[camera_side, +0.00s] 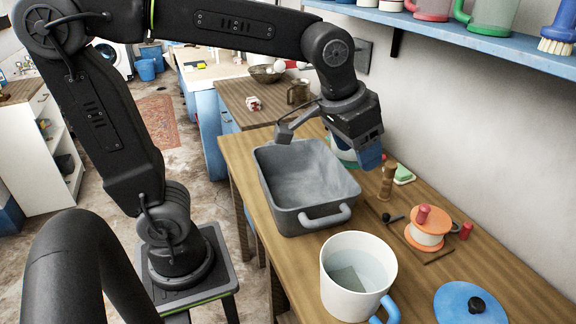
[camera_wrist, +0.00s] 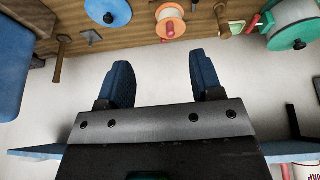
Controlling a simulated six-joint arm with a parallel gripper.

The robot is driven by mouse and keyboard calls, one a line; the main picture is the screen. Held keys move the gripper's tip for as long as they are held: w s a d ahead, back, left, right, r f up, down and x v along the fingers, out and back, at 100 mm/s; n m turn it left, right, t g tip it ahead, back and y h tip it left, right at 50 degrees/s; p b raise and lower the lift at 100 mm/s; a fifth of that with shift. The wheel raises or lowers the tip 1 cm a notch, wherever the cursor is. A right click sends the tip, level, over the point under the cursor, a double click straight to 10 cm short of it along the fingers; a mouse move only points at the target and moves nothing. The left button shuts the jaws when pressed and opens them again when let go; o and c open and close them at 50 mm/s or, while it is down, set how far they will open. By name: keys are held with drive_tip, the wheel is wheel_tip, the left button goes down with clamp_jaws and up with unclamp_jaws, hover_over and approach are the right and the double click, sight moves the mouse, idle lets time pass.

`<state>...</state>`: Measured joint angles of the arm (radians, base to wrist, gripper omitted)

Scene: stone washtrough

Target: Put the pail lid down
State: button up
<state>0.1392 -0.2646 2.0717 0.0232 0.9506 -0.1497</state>
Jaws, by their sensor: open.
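The pail lid, a blue disc with a black knob (camera_side: 470,304), lies flat on the wooden counter at the lower right of the side view, partly cut off. It also shows as the blue lid (camera_wrist: 108,12) at the top of the wrist view. The white pail (camera_side: 345,292) with a blue handle stands uncovered to its left. My gripper (camera_side: 370,158) is above the counter near the back right of the trough, well away from the lid. In the wrist view its blue fingers (camera_wrist: 165,85) are apart with nothing between them.
A grey trough (camera_side: 290,218) stands behind the pail. An orange spool (camera_side: 428,238), a wooden peg-like tool (camera_side: 388,181) and a green-and-white block (camera_side: 403,175) lie at right. A blue shelf (camera_side: 470,40) overhangs along the wall. A teal-lidded pot (camera_wrist: 290,28) stands near my gripper.

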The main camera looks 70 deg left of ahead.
drive_tip(key=s+a+f, duration=0.1)
drive_tip(key=s+a, duration=0.1)
drive_tip(key=s, duration=0.3)
drive_tip(key=s+a+f+t, duration=0.1)
drive_tip(key=s+a+f, duration=0.1)
drive_tip(key=s, duration=0.4)
drive_tip(key=shift+s+f, duration=0.15)
drive_tip(key=shift+f, duration=0.15)
